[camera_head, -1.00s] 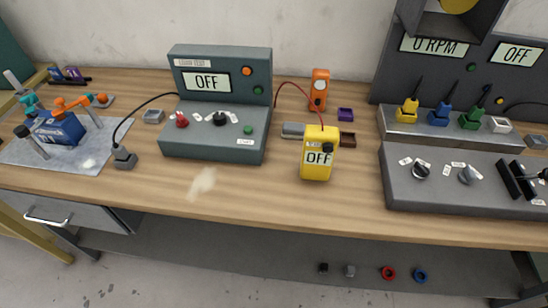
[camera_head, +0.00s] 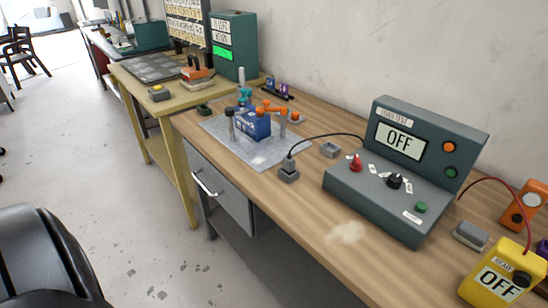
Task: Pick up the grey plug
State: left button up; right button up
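A grey plug (camera_head: 288,171) stands upright on the wooden workbench (camera_head: 300,205), just right of the metal sheet. A black cable rises from its top and arcs over to the grey load test box (camera_head: 390,198), whose display reads OFF. Nothing touches the plug other than its cable and the bench. Neither of my grippers is in view, so I cannot see whether they are open or shut.
A blue box (camera_head: 254,125) with orange and teal clamps around it sits on the metal sheet (camera_head: 262,154). A small grey tray (camera_head: 330,149) lies behind the plug. A yellow meter (camera_head: 497,277) stands at the right. The bench front near the plug is clear.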

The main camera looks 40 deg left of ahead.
aim_at(289, 163)
jog(key=u, duration=1.1)
